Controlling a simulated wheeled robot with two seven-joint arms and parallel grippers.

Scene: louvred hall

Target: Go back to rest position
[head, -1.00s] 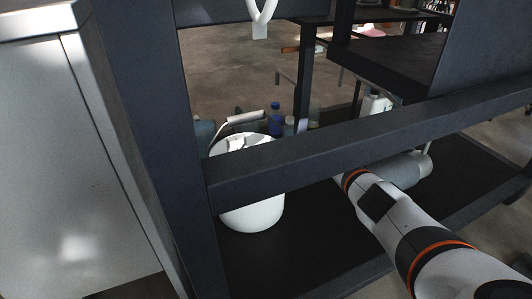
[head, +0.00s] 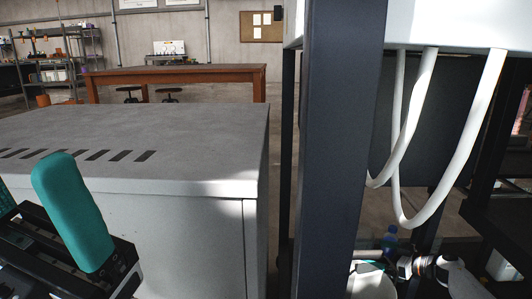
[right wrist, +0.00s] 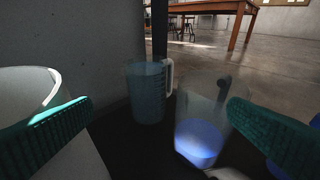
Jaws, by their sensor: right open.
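My left gripper (head: 35,205) is at the lower left of the head view, in front of the grey cabinet. Its teal fingers stand apart with nothing seen between them; one is cut off by the picture edge. My right arm shows low at the right of the head view, near the white bucket (head: 372,284). In the right wrist view my right gripper (right wrist: 155,135) is open, with its teal fingers wide apart. Beyond the fingers stand a bluish jug (right wrist: 146,92) and a clear container with a pale blue bottom (right wrist: 199,142). Nothing is gripped.
The grey cabinet (head: 200,165) fills the left foreground. A dark post (head: 340,150) rises beside it, with white hoses (head: 470,140) hanging at right. A blue bottle (head: 390,240) stands behind the bucket. A wooden table (head: 180,74) stands farther back on open floor.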

